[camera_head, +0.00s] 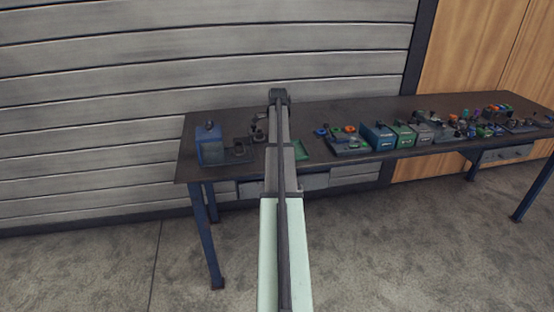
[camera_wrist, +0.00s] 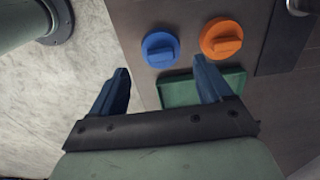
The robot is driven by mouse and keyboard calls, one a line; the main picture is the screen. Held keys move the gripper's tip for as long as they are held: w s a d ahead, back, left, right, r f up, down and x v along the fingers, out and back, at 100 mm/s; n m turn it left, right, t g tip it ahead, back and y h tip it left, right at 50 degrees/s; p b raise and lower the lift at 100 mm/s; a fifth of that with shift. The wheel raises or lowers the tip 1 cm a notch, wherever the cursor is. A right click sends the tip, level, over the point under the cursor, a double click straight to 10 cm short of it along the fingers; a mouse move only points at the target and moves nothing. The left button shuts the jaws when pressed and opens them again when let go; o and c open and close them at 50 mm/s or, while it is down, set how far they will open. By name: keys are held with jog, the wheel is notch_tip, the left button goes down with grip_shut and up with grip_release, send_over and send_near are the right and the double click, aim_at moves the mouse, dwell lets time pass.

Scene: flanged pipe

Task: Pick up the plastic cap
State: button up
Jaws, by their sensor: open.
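Two round caps with a raised grip bar lie on the table in the wrist view: a blue cap (camera_wrist: 160,49) and, to its right, an orange cap (camera_wrist: 221,38). Either could be the plastic cap; I cannot tell which is meant. My gripper (camera_wrist: 161,66) is open and empty, its two blue fingers spread wide. The blue cap shows just beyond the gap between the fingertips, and the orange cap is beyond the right fingertip. In the head view my arm hides the gripper.
A green tray (camera_wrist: 178,92) lies by the table edge, partly behind the right finger; it also shows in the head view (camera_head: 302,150). A blue box (camera_head: 210,147) stands at the table's left end. Several boxes and small parts crowd the right side. Bare tabletop (camera_head: 340,108) lies at the back.

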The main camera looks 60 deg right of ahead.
jog(key=shift+w+f, duration=0.15)
jog(key=shift+f, duration=2.45)
jog(key=shift+c, duration=0.2)
jog(key=c, duration=0.7)
